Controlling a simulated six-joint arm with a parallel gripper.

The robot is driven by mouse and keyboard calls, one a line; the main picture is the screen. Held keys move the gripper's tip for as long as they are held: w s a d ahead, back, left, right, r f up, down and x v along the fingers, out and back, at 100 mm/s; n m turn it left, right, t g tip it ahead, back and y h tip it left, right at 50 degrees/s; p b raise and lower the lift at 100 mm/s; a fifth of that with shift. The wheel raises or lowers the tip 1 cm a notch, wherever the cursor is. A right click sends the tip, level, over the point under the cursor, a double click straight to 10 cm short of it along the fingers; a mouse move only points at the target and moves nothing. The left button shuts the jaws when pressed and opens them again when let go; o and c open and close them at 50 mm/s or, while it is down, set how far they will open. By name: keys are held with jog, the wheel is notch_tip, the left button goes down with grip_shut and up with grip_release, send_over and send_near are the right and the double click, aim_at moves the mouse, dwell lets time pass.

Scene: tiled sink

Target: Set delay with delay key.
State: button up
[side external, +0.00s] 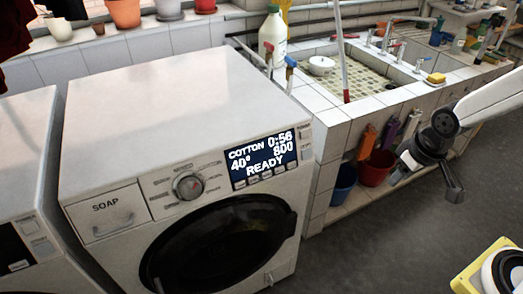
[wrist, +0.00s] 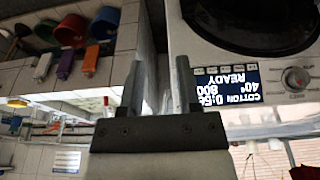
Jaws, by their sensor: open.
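The white washing machine (side external: 170,110) stands at the left in the side external view. Its lit display (side external: 263,158) reads COTTON, 0:56, 40°, 800 and READY. A row of small keys (side external: 266,177) runs just below the display; their labels are too small to read, so I cannot tell which is the delay key. The wrist view shows the display (wrist: 228,88) and keys (wrist: 225,69) upside down, to the right of my gripper (wrist: 158,65). My gripper (side external: 454,190) is open and empty, well to the right of the machine and apart from it.
A round dial (side external: 187,186) and soap drawer (side external: 107,211) are left of the display. A tiled sink (side external: 350,80) with a bottle (side external: 272,38) and a leaning pole (side external: 342,50) stands behind. Buckets (side external: 375,168) sit under it. The floor (side external: 365,240) before the machine looks clear.

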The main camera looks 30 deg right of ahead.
grip_shut()
dwell(1.4)
